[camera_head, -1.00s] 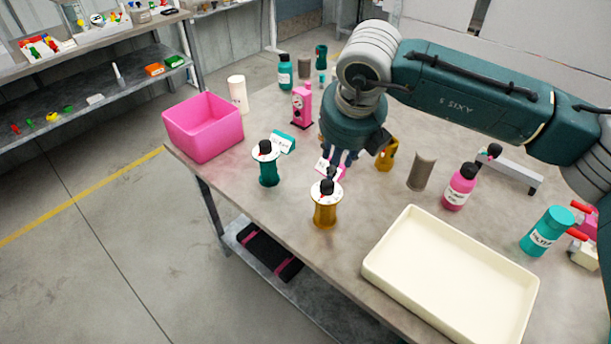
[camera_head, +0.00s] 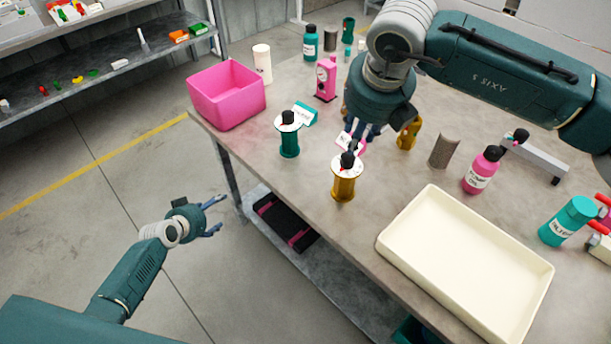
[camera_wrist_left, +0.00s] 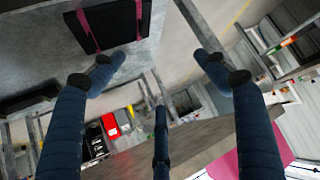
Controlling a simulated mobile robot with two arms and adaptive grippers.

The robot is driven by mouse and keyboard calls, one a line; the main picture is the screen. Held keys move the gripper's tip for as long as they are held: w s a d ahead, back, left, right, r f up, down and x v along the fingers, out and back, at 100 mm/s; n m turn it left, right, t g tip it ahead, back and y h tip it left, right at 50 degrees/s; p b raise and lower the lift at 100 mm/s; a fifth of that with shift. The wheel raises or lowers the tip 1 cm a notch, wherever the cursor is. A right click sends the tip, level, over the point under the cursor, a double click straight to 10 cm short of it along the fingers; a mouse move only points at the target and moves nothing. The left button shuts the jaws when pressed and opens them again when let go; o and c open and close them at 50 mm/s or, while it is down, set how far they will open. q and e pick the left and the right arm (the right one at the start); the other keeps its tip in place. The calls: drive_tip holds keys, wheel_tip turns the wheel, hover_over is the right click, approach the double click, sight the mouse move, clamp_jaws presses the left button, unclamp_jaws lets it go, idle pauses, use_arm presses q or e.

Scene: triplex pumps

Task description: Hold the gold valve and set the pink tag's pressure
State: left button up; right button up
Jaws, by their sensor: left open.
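The gold valve (camera_head: 343,183) stands upright on the table near its front edge, with a white dial and black knob on top. The pink tag (camera_head: 357,148), with a white face, is just behind it, partly hidden by the knob and fingers. My right gripper (camera_head: 362,134) points down right behind the gold valve, over the tag; whether its fingers are closed or touching anything is unclear. My left gripper (camera_head: 215,215) is open and empty, off the table's left front, over the floor. In the left wrist view its fingers (camera_wrist_left: 160,75) are spread with nothing between them.
A teal valve (camera_head: 289,139) and teal tag (camera_head: 304,113) stand left of the gold valve. A pink bin (camera_head: 227,98) is at the table's left corner. A cream tray (camera_head: 384,243) fills the front right. A pink bottle (camera_head: 482,170) stands behind it.

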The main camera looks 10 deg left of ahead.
sight(340, 178)
use_arm(q)
drive_tip(key=w+a+r+t+h, duration=0.1)
drive_tip(key=w+r, duration=0.3)
drive_tip(key=r, duration=0.3)
drive_tip(key=w+r+t, duration=0.1)
drive_tip(key=w+r, duration=0.3)
drive_tip(key=r, duration=0.4)
drive_tip(key=s+d+r+m+h, duration=0.1)
drive_tip(key=d+r+m+h, duration=0.1)
drive_tip(key=d, duration=0.4)
drive_tip(key=s+d+r+m+g+h, duration=0.1)
drive_tip(key=d+r+m+h, duration=0.1)
drive_tip(key=d+r, duration=0.2)
drive_tip(key=s+d+r+m+h, duration=0.1)
drive_tip(key=d+r+m+h, duration=0.1)
drive_tip(key=d, duration=0.8)
drive_tip(key=shift+s+d+r+m+h, duration=0.1)
drive_tip(key=shift+r+m+h, duration=0.1)
drive_tip(key=shift+r, duration=0.2)
drive_tip(key=shift+d+r+m+h, duration=0.1)
drive_tip(key=shift+r+h, duration=0.1)
drive_tip(key=shift+r, duration=0.2)
drive_tip(key=s+d+r+m+g+h, duration=0.35)
drive_tip(key=s+d, duration=0.55)
drive_tip(key=d, duration=0.3)
drive_tip(key=shift+m+g, duration=0.35)
drive_tip(key=shift+g, duration=0.1)
drive_tip(key=x, duration=1.1)
drive_tip(key=shift+w+a+f, duration=0.2)
drive_tip(key=shift+a+f, duration=0.05)
